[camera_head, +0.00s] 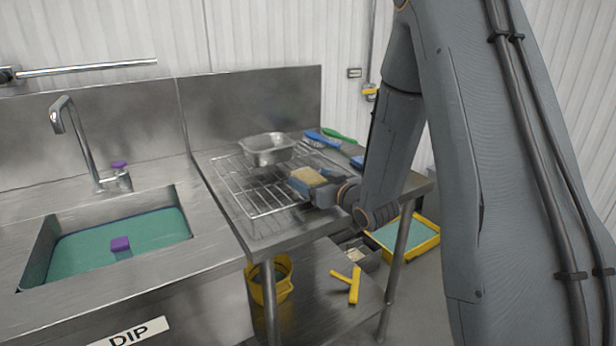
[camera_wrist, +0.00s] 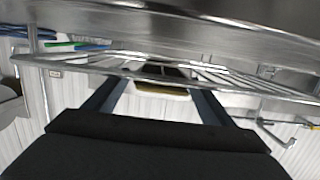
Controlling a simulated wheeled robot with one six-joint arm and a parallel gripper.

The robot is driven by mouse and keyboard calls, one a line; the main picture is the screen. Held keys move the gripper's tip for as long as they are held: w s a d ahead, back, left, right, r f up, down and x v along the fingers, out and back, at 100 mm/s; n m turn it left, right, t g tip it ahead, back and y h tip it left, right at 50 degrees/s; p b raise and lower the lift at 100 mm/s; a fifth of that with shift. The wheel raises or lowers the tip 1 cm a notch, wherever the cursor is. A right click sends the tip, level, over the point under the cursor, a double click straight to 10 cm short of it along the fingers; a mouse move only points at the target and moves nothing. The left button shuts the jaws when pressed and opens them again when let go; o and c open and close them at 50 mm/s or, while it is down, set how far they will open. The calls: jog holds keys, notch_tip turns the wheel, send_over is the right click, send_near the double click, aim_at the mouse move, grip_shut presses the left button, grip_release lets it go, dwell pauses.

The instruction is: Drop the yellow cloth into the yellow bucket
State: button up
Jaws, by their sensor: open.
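My gripper (camera_head: 311,184) is at the right front part of the wire rack, with its jaws open. A small tan-yellow piece, which looks like the yellow cloth (camera_head: 308,176), shows at the fingers. In the wrist view, a dull yellow strip (camera_wrist: 160,92) lies between the two spread fingers of my gripper (camera_wrist: 157,82); whether they touch it I cannot tell. The yellow bucket (camera_head: 268,290) stands on the lower shelf, below and left of my gripper, partly hidden by a table leg.
The wire rack (camera_head: 250,196) holds a metal pan (camera_head: 268,149) behind my gripper. Blue and green brushes (camera_head: 322,139) lie at the back right. A yellow T-shaped tool (camera_head: 353,285) is on the lower shelf. A yellow-rimmed tray (camera_head: 428,244) is on the floor. The sink (camera_head: 40,255) is at left.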

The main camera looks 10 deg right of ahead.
aim_at(308, 175)
jog(key=shift+x, duration=1.15)
jog(key=c, duration=1.2)
jog(key=shift+c, duration=0.2)
jog(key=shift+r, duration=0.15)
notch_tip(308, 175, up, 10)
jog(key=shift+f+b, duration=0.1)
jog(key=shift+b, duration=0.35)
